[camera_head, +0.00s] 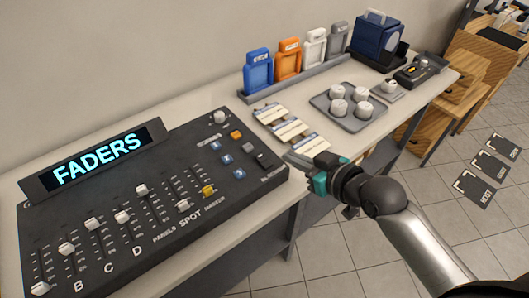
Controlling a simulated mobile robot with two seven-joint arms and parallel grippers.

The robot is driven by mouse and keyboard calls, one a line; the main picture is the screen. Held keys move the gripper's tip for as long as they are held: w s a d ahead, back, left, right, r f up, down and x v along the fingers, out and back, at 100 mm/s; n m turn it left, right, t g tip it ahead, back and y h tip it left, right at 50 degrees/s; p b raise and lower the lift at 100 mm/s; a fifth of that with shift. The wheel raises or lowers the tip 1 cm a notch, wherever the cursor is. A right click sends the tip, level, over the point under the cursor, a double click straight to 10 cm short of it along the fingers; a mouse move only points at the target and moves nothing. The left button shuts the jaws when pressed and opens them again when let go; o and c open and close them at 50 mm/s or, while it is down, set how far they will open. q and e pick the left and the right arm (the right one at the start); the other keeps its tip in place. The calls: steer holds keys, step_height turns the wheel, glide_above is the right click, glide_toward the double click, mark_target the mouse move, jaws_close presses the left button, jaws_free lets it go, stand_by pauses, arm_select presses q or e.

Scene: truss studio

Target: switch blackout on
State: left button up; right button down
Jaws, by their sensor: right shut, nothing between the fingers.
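The black fader console (150,235) lies at the left of the table, with a lit display (97,160) reading FADERS. At its right end is a small black switch (263,161) with a label too small to read; I cannot tell its position. Several blue buttons, an orange button (236,135) and a white knob (219,117) sit nearby. My right gripper (290,158) is shut and empty, just right of the black switch, close to the console's right edge; I cannot tell whether it touches. My left gripper is not in view.
Cards (287,130) lie behind the gripper. A grey tray (347,122) with several white cups stands further right. Blue, orange, white and grey holders stand along the wall. A dark blue case (378,37) is at the back.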

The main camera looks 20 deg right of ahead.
steer(key=b, duration=0.1)
glide_above(265, 161)
steer(key=s, duration=0.2)
steer(key=f, duration=0.4)
steer(key=shift+w+d, duration=0.2)
steer(key=shift+d, duration=0.05)
steer(key=shift+w+a+f+b, duration=0.1)
steer(key=shift+w+f+b, duration=0.15)
steer(key=shift+f, duration=0.35)
steer(key=shift+w+a+f+b, duration=0.1)
steer(key=shift+w+f+b, duration=0.15)
steer(key=shift+f, duration=0.3)
steer(key=shift+w+a+f, duration=0.1)
steer(key=shift+w+f, duration=0.2)
steer(key=shift+f, duration=0.55)
